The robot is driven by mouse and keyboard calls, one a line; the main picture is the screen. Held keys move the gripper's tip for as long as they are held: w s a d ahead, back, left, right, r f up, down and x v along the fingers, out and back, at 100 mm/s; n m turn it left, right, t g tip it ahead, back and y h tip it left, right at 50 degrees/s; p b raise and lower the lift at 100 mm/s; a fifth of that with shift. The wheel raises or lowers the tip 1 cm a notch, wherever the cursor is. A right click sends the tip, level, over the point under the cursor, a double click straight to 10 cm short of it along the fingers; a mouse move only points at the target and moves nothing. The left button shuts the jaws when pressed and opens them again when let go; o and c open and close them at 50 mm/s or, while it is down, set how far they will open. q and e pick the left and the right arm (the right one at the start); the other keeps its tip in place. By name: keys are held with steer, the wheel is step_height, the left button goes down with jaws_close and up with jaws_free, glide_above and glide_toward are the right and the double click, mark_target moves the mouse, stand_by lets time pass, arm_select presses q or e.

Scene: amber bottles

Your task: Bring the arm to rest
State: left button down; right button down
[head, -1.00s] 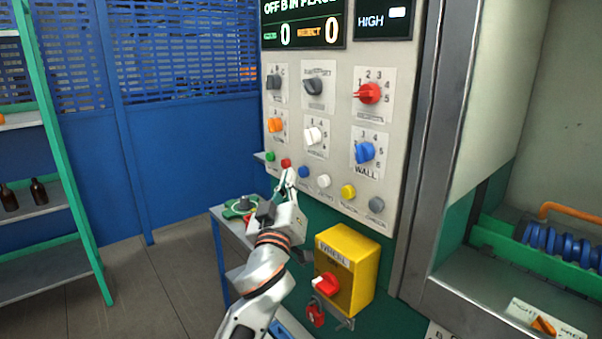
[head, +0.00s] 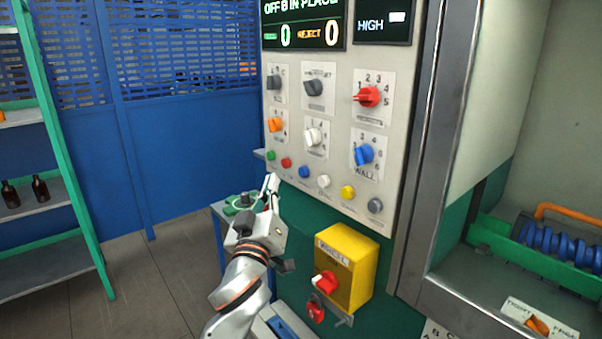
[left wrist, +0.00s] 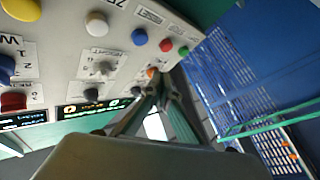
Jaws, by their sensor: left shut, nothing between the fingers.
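My left gripper (head: 271,184) is shut and empty in the head view. It is in front of the lower left part of the control panel (head: 338,193), just below the row of small buttons and apart from the red button (head: 286,162). In the left wrist view its closed fingers (left wrist: 160,88) point toward the panel, which fills the upper left. My left arm (head: 240,290) comes up from the bottom of the head view. My right gripper is not in view.
A yellow switch box (head: 350,262) with a red knob sticks out just right of my left arm. A small blue table (head: 222,222) with a green item stands behind the gripper. A shelf (head: 40,208) with two amber bottles (head: 10,194) is at the left. Grey floor lies between.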

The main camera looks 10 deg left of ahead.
arm_select(q)
steer(key=s+f+m+g+h, duration=0.2)
steer(key=s+f+m+g, duration=0.15)
steer(key=f, duration=1.05)
steer(key=s+f+m+g+h, duration=0.1)
steer(key=s+f+m+g, duration=0.3)
steer(key=f, duration=1)
steer(key=s+f+m+g+h, duration=0.1)
steer(key=s+f+m+g, duration=0.2)
steer(key=s+f, duration=1.8)
steer(key=shift+s+h, duration=0.3)
steer(key=shift+s, duration=0.45)
steer(key=shift+d+f+m, duration=0.1)
steer(key=shift+m, duration=0.15)
